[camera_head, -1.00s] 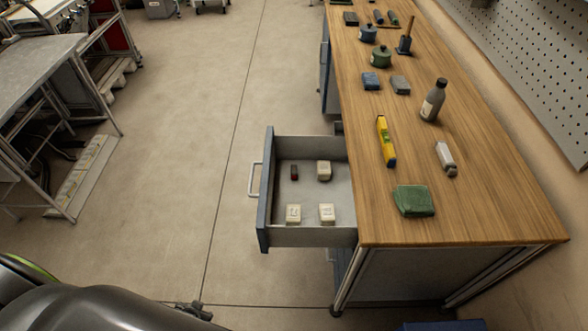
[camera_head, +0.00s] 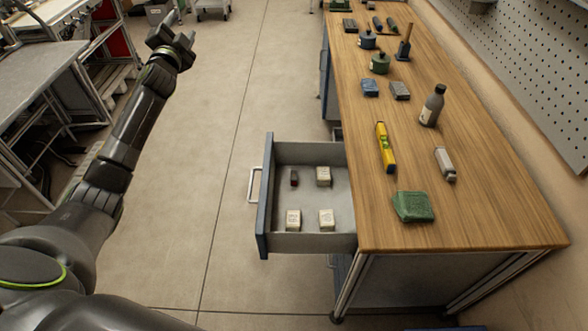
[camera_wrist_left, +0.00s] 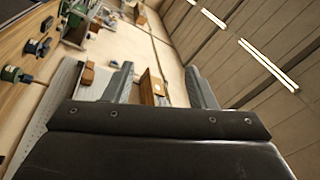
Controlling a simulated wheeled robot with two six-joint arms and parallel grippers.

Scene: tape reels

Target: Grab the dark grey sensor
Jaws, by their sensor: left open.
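My left gripper (camera_head: 176,32) is raised over the floor at the upper left of the head view, well left of the workbench. In the left wrist view its two fingers (camera_wrist_left: 160,82) stand apart with nothing between them. I cannot tell for sure which object is the dark grey sensor. A small dark block with a reddish tint (camera_head: 294,178) lies in the open drawer (camera_head: 268,195). A grey block (camera_head: 400,91) lies on the bench beside a blue block (camera_head: 370,88). My right gripper is not in view.
The drawer also holds several cream blocks (camera_head: 323,176). On the wooden bench (camera_head: 450,215) are a green block (camera_head: 413,206), a yellow level (camera_head: 385,148), a light grey item (camera_head: 445,163), a grey bottle (camera_head: 432,105) and green (camera_head: 380,61) and blue pots (camera_head: 367,40). The floor left of the drawer is clear.

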